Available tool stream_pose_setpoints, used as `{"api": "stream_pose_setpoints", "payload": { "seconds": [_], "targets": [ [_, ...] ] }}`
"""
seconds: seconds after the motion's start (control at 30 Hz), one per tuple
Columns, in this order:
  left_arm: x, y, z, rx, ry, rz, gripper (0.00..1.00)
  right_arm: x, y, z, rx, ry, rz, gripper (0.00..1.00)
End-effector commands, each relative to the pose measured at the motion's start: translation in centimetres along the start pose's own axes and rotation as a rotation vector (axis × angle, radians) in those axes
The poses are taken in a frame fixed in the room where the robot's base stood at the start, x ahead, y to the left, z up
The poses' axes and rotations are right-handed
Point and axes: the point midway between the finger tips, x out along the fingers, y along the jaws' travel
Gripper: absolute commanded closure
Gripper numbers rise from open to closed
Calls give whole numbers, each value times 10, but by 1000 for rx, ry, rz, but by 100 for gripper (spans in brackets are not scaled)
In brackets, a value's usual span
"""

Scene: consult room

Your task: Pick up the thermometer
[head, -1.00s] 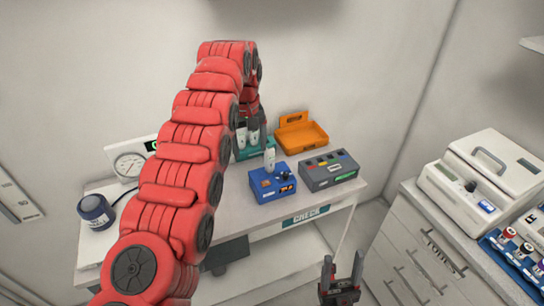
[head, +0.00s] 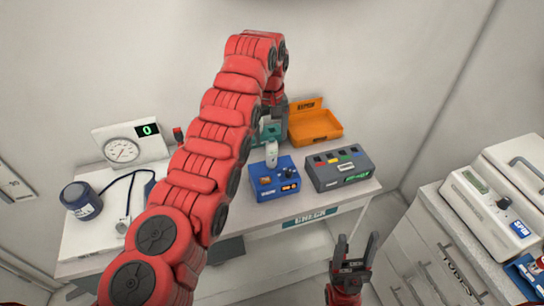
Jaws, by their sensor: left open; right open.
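A white upright device (head: 272,152), which may be the thermometer, stands at the back edge of a blue box (head: 275,182) on the desk. Behind it is a teal stand (head: 270,134) with a white piece at its left, partly covered by my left arm. I cannot tell for sure which white item is the thermometer. My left gripper (head: 274,108) reaches down at the teal stand; it is open, but its fingertips are hard to make out. My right gripper (head: 355,250) is open and empty, in front of the desk, pointing up in the picture.
On the desk (head: 330,202) are an orange tray (head: 322,128) and a grey box (head: 340,170) with coloured keys at right. A dial gauge (head: 123,150) and a dark blue jar (head: 80,200) are at left. A drawer cabinet (head: 430,240) with a white machine stands at right.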

Motion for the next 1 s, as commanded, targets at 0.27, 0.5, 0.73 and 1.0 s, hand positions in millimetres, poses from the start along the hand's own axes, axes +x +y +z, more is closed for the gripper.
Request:
{"api": "stream_pose_setpoints", "payload": {
  "seconds": [0.27,0.5,0.73,1.0],
  "targets": [
    [39,0,1,0,-4,-2,21,20,1,-4,0,0,0,41],
    [55,0,0,0,-5,-3,21,33,2,-6,0,0,0,41],
    [87,1,-1,0,-6,-5,21,49,2,-8,0,0,0,41],
    [101,1,-2,1,-2,-2,21,51,3,-9,0,0,0,41]
  ]
}}
